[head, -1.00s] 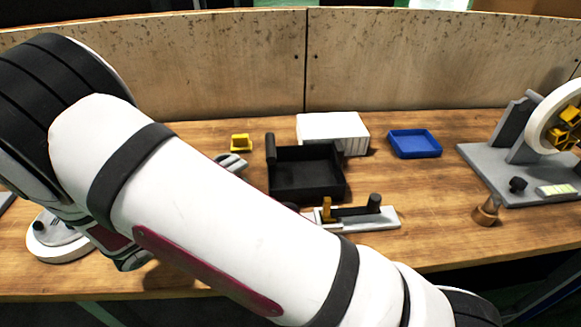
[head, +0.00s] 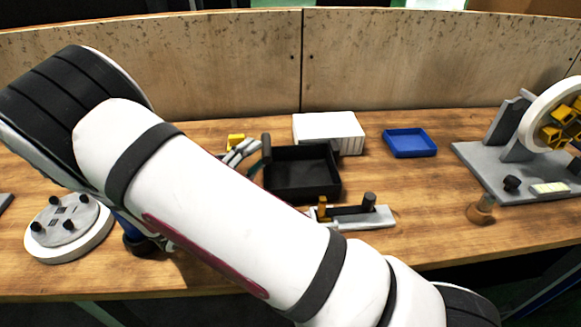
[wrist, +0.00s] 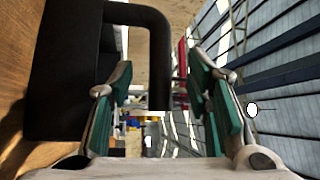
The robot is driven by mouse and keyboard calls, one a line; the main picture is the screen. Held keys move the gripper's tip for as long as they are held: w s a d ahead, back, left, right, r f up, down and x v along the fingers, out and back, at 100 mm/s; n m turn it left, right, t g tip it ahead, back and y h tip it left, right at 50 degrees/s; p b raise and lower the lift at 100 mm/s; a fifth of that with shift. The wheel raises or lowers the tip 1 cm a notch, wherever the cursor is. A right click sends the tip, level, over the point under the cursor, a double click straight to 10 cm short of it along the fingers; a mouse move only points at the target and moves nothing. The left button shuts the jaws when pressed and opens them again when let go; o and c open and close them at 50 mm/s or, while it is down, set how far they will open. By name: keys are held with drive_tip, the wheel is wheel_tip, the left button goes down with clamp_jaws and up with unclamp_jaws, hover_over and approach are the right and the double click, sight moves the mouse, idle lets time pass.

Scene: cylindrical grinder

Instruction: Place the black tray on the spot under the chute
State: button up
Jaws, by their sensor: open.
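The black tray (head: 302,180) sits upright on the wooden table near the middle in the head view, with a raised handle (head: 266,150) at its left side. My gripper (head: 247,153) is beside that handle, on the tray's left, partly hidden by my arm. In the wrist view the tray (wrist: 65,85) fills the left side, and its black handle (wrist: 158,60) shows between the open green-padded fingers of my gripper (wrist: 165,85). I cannot tell whether the fingers touch the handle. I cannot make out a chute or a marked spot.
A white box (head: 328,130) stands behind the tray and a blue tray (head: 410,143) to its right. A grey fixture (head: 355,215) lies close in front. A wheel machine (head: 520,150) is at right; a round plate (head: 68,230) is at left. A yellow piece (head: 236,140) is behind my gripper.

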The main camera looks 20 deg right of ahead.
sight(266, 147)
drive_tip(key=x, duration=0.4)
drive_tip(key=shift+d+r, duration=0.1)
drive_tip(key=shift+d, duration=0.2)
clamp_jaws()
